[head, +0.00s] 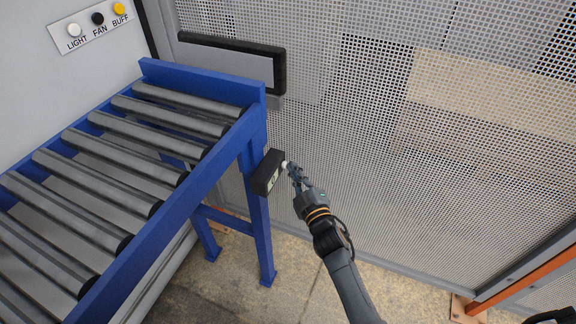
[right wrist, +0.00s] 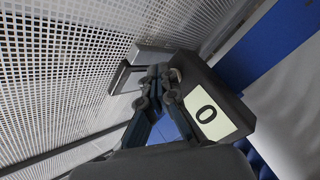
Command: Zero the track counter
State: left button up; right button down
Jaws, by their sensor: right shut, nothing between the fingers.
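The track counter (head: 264,179) is a small black box on the blue leg at the right end of the roller track (head: 195,190). In the right wrist view its white display (right wrist: 208,112) reads 0. A small pale knob (head: 284,163) sticks out of the counter's side. It also shows in the right wrist view (right wrist: 176,74), close beside the fingertips. My right gripper (head: 291,168) is shut and empty, with its tips at the knob. I cannot tell whether they touch it. My left gripper is not in view.
A panel (head: 90,28) at the upper left has buttons marked LIGHT, FAN and BUFF. A perforated grey fence (head: 370,150) stands behind and to the right. A black-edged grey part (head: 230,60) sits behind the track. The floor right of the track leg is clear.

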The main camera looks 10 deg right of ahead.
jog(key=shift+s+d+p, duration=0.35)
jog(key=shift+s+d, duration=0.15)
jog(key=shift+d, duration=0.2)
jog(key=s+d, duration=0.1)
jog(key=s+d+p, duration=0.1)
jog(key=d, duration=0.2)
jog(key=shift+s+d+p, duration=0.1)
jog(key=shift+s+p, duration=0.25)
jog(key=shift+s, duration=0.05)
dwell(0.8)
